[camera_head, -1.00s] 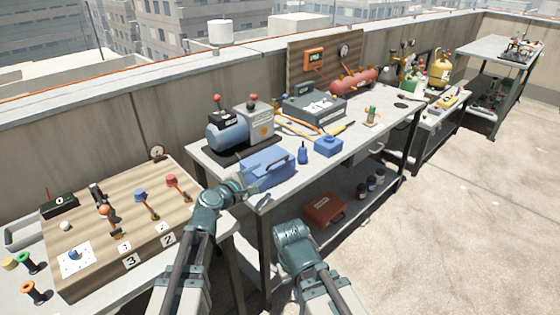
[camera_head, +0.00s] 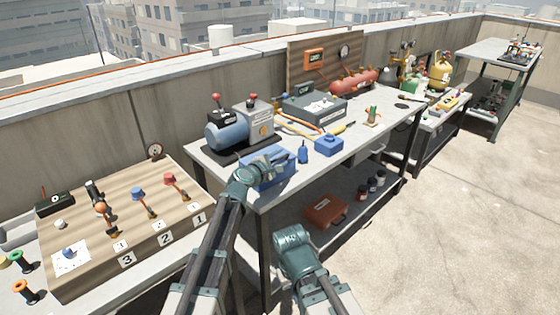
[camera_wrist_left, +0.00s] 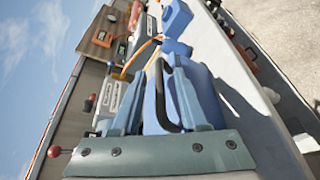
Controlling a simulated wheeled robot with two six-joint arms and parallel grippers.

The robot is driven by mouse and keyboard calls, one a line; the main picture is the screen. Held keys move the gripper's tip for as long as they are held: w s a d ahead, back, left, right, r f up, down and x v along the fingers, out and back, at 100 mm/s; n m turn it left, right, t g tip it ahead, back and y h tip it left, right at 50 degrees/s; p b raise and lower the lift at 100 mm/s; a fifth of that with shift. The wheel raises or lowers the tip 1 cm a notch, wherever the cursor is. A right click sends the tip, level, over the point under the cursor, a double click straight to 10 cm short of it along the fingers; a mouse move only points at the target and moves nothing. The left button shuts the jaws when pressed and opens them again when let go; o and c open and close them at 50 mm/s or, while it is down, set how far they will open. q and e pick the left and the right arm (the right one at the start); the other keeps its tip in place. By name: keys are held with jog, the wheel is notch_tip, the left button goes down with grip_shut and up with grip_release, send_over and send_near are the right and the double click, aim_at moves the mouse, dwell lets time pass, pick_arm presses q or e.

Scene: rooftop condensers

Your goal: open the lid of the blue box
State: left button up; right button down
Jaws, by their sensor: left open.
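The blue box (camera_head: 275,182) sits at the near left end of the long grey workbench, and its lid appears shut. My left gripper (camera_head: 277,161) is at the top of the box and hides part of the lid. In the left wrist view, the open fingers (camera_wrist_left: 162,95) point along the blue box, and a dark curved handle (camera_wrist_left: 161,84) shows between them. I cannot tell whether they touch the handle or the lid. My right arm shows low in the head view, but its fingers do not.
A blue compressor (camera_head: 227,131) stands behind the box. A small blue bottle (camera_head: 303,154) and a blue block-shaped item (camera_head: 328,145) stand to its right. A wooden panel (camera_head: 150,222) with levers lies on the left. An orange-red case (camera_head: 326,212) is on the lower shelf.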

pick_arm(q)
jog(key=shift+w+d, duration=0.15)
jog(key=shift+w, duration=0.05)
grip_shut()
dwell(1.4)
